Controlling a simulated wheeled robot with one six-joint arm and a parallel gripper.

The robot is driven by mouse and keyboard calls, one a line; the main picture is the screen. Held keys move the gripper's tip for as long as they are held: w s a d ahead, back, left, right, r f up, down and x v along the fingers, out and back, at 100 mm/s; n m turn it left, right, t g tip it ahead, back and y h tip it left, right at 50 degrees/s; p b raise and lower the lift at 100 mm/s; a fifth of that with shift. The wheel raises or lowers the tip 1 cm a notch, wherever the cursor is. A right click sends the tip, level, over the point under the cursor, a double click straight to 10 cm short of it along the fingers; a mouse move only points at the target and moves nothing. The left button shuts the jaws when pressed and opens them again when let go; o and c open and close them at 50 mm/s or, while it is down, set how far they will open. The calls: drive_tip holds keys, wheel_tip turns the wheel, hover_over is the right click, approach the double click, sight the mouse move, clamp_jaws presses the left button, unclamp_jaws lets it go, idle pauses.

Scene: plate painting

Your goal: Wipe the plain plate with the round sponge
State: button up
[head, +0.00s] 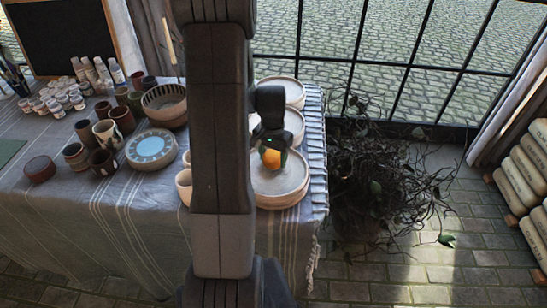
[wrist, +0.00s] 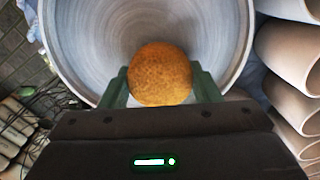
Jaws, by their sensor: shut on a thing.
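My gripper (wrist: 160,88) is shut on the round orange sponge (wrist: 160,72), which sits between the two green fingers. The sponge also shows in the head view (head: 271,158). A plain round plate (wrist: 88,40) with a raised rim lies below it; in the head view this plate (head: 290,185) is the nearest of the stacked plates at the table's right end. The sponge is over the plate, toward its near side in the wrist view. I cannot tell whether the sponge touches the plate. My arm hides part of the table in the head view.
Two more plates (head: 290,90) stand behind along the table's right edge. Cups (head: 107,133), a blue-centred plate (head: 152,148) and a bowl (head: 165,103) stand left of my arm. Pale cups (wrist: 285,52) stand close at the right in the wrist view. A dark plant (head: 375,190) is beside the table.

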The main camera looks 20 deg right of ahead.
sight(274, 156)
drive_tip(key=r, duration=0.1)
drive_tip(key=r+p, duration=0.1)
drive_tip(key=r, duration=0.1)
drive_tip(key=shift+s, duration=0.3)
drive_tip(key=shift+w+r+p, duration=0.2)
drive_tip(key=shift+r+p, duration=0.25)
drive_tip(key=shift+r, duration=0.25)
drive_tip(key=shift+s+r+p, duration=0.1)
drive_tip(key=shift+r+p, duration=0.85)
drive_tip(key=shift+r, duration=0.55)
